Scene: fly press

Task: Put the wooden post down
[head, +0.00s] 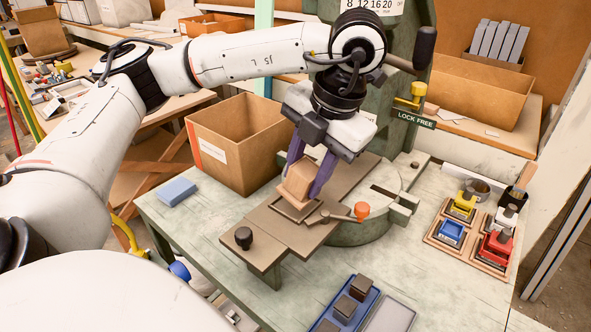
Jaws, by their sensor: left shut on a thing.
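The wooden post (299,180) is a light brown block between the purple fingers of my left gripper (299,188). The gripper is shut on it and points down. The post is directly above or in a framed square recess (290,212) on the brown slide plate (262,236) of the fly press. I cannot tell whether its bottom touches the plate. My right gripper is not in view.
The green press body (409,110) stands behind my left gripper. A cardboard box (236,150) and a blue block (176,191) are to the left. An orange-knobbed lever (361,211) is close on the right. Coloured fixtures (452,232) and a blue tray (322,318) occupy the right and front.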

